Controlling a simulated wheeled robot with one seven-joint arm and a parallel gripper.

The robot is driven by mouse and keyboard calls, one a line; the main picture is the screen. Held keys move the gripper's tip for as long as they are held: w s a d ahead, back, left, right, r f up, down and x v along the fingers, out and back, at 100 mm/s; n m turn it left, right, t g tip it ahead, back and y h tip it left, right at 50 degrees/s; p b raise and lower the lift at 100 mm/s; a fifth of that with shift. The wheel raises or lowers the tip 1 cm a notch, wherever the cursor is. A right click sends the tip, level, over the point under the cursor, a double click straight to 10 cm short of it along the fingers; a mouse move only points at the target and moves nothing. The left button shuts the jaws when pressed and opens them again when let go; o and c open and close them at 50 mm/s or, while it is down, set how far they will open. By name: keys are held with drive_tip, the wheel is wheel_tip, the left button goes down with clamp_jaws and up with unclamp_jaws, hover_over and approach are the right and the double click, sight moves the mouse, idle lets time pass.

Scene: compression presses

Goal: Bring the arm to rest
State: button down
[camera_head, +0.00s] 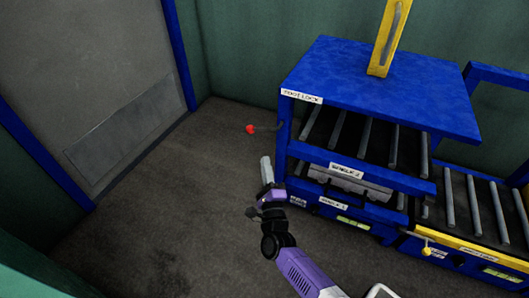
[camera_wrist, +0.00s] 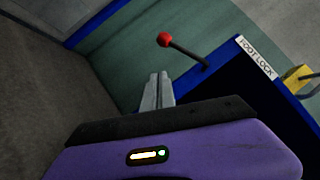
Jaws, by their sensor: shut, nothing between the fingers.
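My arm, purple and black, reaches up from the bottom of the head view. My gripper (camera_head: 265,160) is in front of the left side of the blue rack, pointing up in the picture. In the wrist view my gripper (camera_wrist: 158,78) has its two grey fingers together with nothing between them. It appears apart from the lever with the red knob (camera_head: 250,128), which sticks out from the left side of the rack. That red knob also shows in the wrist view (camera_wrist: 164,40), just beyond the fingertips in the picture.
The blue rack (camera_head: 375,85) has roller shelves and a yellow upright handle (camera_head: 390,38) on top. A lower roller unit with yellow edging (camera_head: 470,245) stands at the right. A grey door (camera_head: 90,80) with blue frame is at the left. The floor (camera_head: 150,220) between is clear.

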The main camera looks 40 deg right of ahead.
drive_tip(key=v, duration=0.5)
drive_tip(key=shift+a+f+p, duration=0.15)
drive_tip(key=shift+f+p, duration=0.15)
drive_tip(key=shift+p, duration=0.1)
